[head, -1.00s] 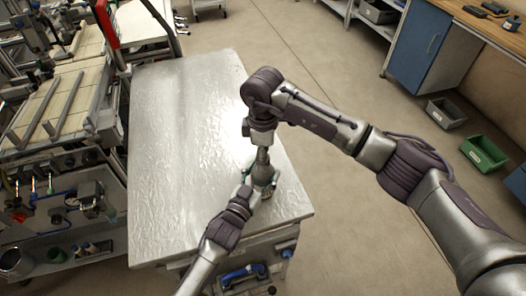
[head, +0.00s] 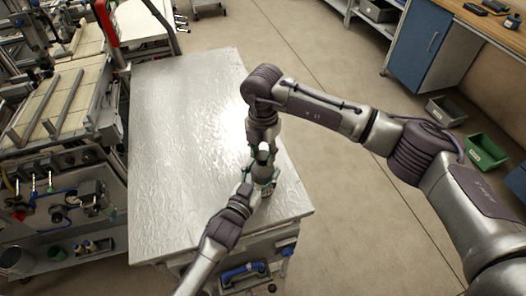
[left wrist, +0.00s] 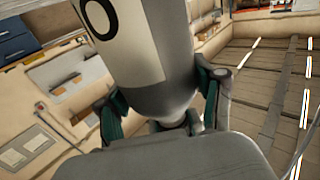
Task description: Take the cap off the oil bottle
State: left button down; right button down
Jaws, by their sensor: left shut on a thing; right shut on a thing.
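The oil bottle (head: 262,172) is a dark grey bottle standing upright near the front right corner of the metal-topped table (head: 185,130). In the left wrist view the bottle (left wrist: 158,75) fills the upper middle, with a pale label bearing a black ring. My left gripper (head: 260,181) is shut on the bottle's body from the front left. Its green-padded fingers (left wrist: 165,100) sit on both sides of the bottle. My right gripper (head: 263,149) comes from above and is shut at the bottle's top, around the cap. The cap is mostly hidden by the fingers.
The rest of the tabletop is bare and shiny. A machine bench with fittings (head: 60,190) stands close at the left. A grey bin (head: 446,110) and a green bin (head: 485,151) sit on the floor at the right.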

jog(key=n, duration=1.5)
jog(key=shift+r, duration=0.1)
jog(key=n, duration=0.9)
jog(key=shift+n, duration=0.4)
jog(key=n, duration=0.9)
jog(key=shift+n, duration=0.3)
jog(key=n, duration=0.7)
